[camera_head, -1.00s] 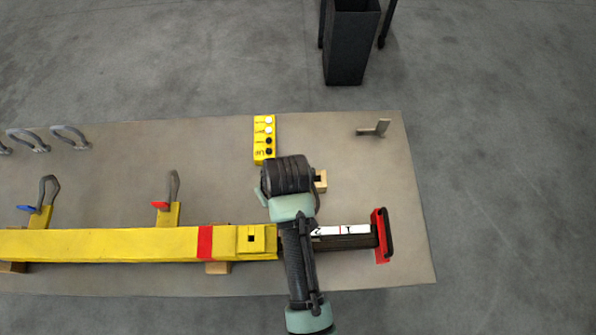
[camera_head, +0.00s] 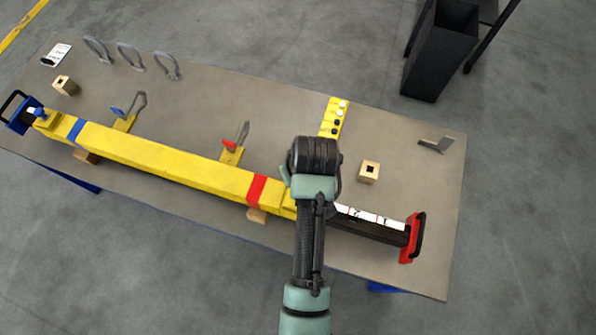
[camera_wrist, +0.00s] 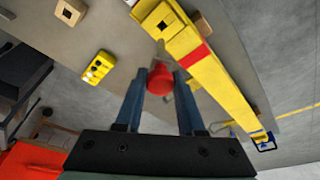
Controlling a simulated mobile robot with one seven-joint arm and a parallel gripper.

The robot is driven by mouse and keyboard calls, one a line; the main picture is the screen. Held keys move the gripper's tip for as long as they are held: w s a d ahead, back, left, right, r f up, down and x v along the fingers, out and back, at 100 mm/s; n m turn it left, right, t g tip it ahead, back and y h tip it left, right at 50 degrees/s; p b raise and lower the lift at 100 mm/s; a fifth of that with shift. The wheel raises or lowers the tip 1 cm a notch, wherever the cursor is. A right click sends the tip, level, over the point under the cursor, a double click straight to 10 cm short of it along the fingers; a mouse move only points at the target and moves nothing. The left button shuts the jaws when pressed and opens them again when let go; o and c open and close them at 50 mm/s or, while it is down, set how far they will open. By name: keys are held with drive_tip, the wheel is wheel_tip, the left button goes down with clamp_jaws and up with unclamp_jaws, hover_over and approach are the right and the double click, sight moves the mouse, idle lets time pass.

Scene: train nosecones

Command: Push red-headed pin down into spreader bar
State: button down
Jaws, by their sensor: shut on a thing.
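The yellow spreader bar (camera_head: 165,155) lies across the table with a blue band and blue end at left and a red band near its right part. A dark inner section with a red end plate (camera_head: 411,238) extends from its right end. In the wrist view, my gripper (camera_wrist: 159,82) is shut on the red-headed pin (camera_wrist: 160,80); its round red head shows between the fingers. In the head view my arm hides the gripper, the pin and that hole.
A wooden block with a square hole (camera_head: 369,171) stands right of my arm. A yellow button box (camera_head: 333,117), several grey shackles (camera_head: 129,57) and a metal bracket (camera_head: 437,144) are on the table (camera_head: 225,105). A black bin (camera_head: 436,60) stands on the floor behind.

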drive_tip(key=shift+f+b, duration=1.6)
drive_tip(key=shift+f, duration=1.25)
wheel_tip(320, 180, down, 7)
drive_tip(key=b, duration=0.5)
idle(1.4)
drive_tip(key=shift+c, duration=2.2)
unclamp_jaws()
drive_tip(key=b+v, duration=0.1)
drive_tip(key=v, duration=1.2)
drive_tip(key=shift+b, duration=0.3)
drive_tip(key=shift+w+f, duration=0.1)
